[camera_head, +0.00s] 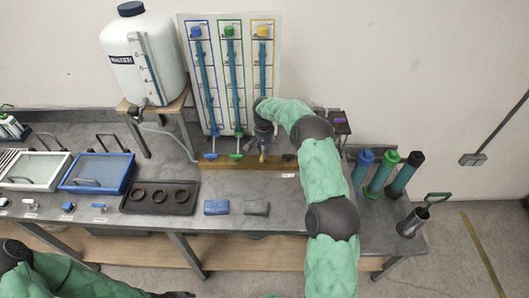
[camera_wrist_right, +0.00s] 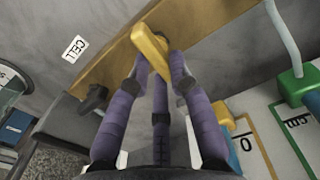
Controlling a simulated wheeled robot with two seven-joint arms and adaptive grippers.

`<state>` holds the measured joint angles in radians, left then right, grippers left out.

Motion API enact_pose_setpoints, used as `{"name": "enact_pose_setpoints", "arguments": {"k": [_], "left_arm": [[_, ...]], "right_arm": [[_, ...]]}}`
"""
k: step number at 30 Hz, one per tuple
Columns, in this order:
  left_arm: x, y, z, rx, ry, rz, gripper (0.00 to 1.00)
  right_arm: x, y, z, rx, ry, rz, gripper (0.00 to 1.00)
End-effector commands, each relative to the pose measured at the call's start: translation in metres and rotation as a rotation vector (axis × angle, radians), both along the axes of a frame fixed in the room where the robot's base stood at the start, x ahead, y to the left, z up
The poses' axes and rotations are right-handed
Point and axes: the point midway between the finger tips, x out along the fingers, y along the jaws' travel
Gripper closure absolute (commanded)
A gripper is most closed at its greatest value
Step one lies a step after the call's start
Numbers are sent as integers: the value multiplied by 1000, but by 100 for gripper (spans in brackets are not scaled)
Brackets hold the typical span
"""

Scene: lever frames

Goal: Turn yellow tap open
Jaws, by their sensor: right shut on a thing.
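The yellow tap's lever (camera_wrist_right: 150,48) runs at a slant between the purple fingers of my right gripper (camera_wrist_right: 160,68) in the right wrist view. The fingers are shut on it, one on each side. In the head view my right gripper (camera_head: 262,147) reaches down to the wooden strip (camera_head: 225,163) under the yellow column (camera_head: 263,62), and the arm partly hides the tap. The blue tap (camera_head: 210,156) and green tap (camera_head: 235,156) stand to its left. My left gripper (camera_head: 176,294) barely shows at the bottom edge; its fingers cannot be made out.
A white water tank (camera_head: 140,60) stands on a wooden stand at left. The bench holds trays, a dark ring holder (camera_head: 160,197) and two sponges (camera_head: 216,207). Blue, green and dark cylinders (camera_head: 380,178) stand at right. A black knob (camera_wrist_right: 95,98) sits beside the tap.

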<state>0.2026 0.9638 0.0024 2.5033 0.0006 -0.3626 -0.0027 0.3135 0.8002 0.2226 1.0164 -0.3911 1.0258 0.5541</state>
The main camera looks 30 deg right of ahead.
Motion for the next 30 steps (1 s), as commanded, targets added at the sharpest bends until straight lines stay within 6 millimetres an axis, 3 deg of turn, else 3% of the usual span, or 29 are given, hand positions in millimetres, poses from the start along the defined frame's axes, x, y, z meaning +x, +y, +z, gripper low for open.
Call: {"name": "enact_pose_setpoints", "arguments": {"k": [10,25,26,27,28,30], "left_arm": [[0,0,-2,0,0,0,60],[0,0,-2,0,0,0,60],[0,0,-2,0,0,0,60],[0,0,-2,0,0,0,60],[0,0,-2,0,0,0,60],[0,0,-2,0,0,0,60]], "right_arm": [[2,1,1,0,-2,125,100],[2,1,1,-1,-2,143,100],[2,1,1,-1,-2,143,76],[2,1,1,-1,-2,143,65],[2,1,1,-1,-2,142,56],[2,1,1,-1,-2,142,55]]}}
